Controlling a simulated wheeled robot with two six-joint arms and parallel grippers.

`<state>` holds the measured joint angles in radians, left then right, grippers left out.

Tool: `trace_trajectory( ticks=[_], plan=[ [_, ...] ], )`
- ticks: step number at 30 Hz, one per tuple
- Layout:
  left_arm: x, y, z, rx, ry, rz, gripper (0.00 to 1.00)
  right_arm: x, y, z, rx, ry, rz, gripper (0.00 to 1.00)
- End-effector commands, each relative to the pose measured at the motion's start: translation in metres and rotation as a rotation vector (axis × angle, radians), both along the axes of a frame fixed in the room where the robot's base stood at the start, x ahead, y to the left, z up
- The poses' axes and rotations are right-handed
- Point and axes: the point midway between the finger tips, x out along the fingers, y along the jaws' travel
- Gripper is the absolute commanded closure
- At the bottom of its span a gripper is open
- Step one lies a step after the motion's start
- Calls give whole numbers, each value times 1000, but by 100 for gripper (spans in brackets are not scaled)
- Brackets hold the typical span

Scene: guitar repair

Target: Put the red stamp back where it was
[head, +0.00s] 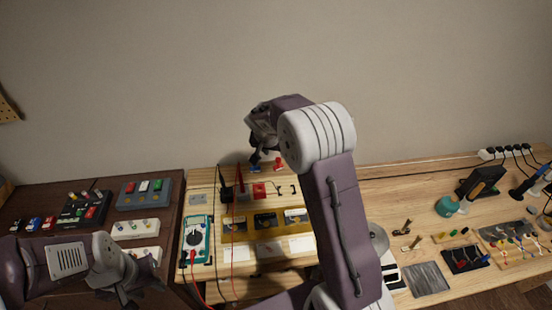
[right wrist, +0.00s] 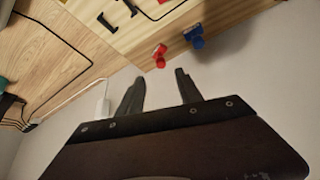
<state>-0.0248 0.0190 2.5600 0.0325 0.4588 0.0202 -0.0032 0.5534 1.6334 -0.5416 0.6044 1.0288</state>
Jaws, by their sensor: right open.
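The red stamp (head: 279,163) stands at the back edge of the wooden bench, near the wall. A blue stamp (head: 254,168) is to its left. In the right wrist view the red stamp (right wrist: 159,57) is just beyond the fingertips, roughly between them, and the blue stamp (right wrist: 193,37) is to its right. My right gripper (right wrist: 158,82) is open and empty, apart from the red stamp. In the head view my right gripper (head: 262,128) is above the back edge, partly hidden by its own wrist. My left gripper (head: 128,280) is at the lower left; its jaws are unclear.
A teal multimeter (head: 196,240) with red and black leads is at the left. The wall is close behind the stamps. Chargers (head: 503,150) and tools are at the right.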

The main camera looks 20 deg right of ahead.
Motion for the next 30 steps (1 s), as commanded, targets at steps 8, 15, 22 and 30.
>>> trace_trajectory(
  ticks=[8,15,22,30],
  plan=[
    [0,0,0,0,0,0,64,-178,56,-29,102,287,401,58],
    [0,0,0,0,0,0,64,-270,79,-46,156,378,596,58],
    [0,0,0,0,0,0,64,-272,79,-47,157,383,604,58],
    [0,0,0,0,0,0,64,-272,79,-47,156,383,603,58]
  ],
)
